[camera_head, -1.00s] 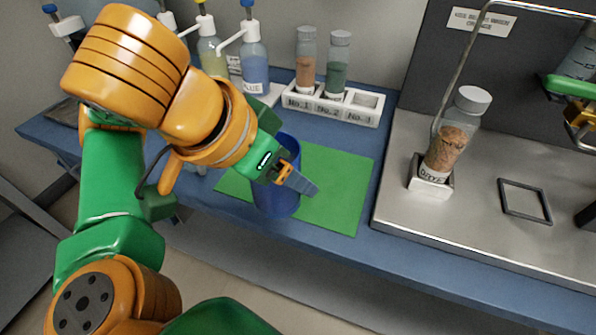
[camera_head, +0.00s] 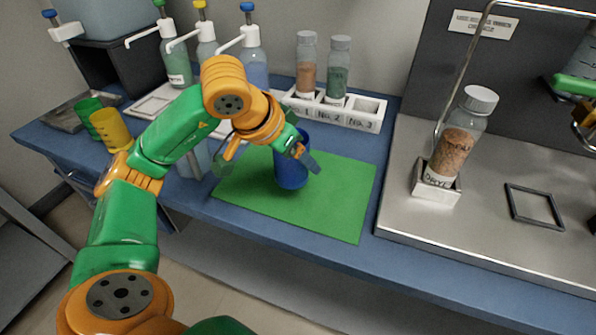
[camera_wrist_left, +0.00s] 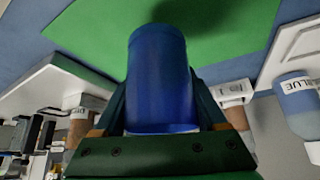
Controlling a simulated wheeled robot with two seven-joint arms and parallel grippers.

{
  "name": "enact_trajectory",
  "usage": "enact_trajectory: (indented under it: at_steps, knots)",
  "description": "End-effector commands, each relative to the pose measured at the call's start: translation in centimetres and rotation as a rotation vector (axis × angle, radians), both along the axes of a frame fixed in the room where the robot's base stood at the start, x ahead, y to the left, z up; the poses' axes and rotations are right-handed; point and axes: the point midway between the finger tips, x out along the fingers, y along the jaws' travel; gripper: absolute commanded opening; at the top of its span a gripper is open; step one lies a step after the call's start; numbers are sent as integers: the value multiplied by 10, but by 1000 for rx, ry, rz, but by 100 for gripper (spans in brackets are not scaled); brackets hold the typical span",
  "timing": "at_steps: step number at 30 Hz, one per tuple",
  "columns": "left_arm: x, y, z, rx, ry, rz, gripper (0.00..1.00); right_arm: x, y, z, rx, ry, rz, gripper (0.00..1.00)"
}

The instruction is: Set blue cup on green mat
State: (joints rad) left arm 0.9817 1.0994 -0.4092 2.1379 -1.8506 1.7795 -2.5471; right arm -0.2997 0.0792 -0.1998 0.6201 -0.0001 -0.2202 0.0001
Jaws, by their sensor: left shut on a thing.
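A dark shadow lies on the mat there. I cannot tell whether the cup's base touches the mat. My right gripper is not in view.
A white rack (camera_head: 350,118) with two filled vials stands behind the mat. Pump bottles (camera_head: 254,70) stand at the back left. A green cup (camera_head: 88,112) and yellow cup (camera_head: 112,130) are at the left. A steel platform (camera_head: 400,215) borders the right. The mat's front is clear.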

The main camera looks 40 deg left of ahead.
Motion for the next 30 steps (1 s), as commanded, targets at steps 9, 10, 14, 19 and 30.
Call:
enact_trajectory:
  at_steps: [9, 10, 14, 19, 30]
  knots:
    - [6, 3, -39, 1, 0, -1, 0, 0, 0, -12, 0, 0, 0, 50]
    - [6, 3, -38, 1, 0, -1, 0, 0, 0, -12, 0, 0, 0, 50]
    - [6, 2, -38, 1, 0, -1, 0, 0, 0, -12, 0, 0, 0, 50]
    - [5, 2, -41, 1, 1, -1, 82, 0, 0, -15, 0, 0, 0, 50]
    - [4, 3, -32, 0, -2, -1, 100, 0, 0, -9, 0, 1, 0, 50]
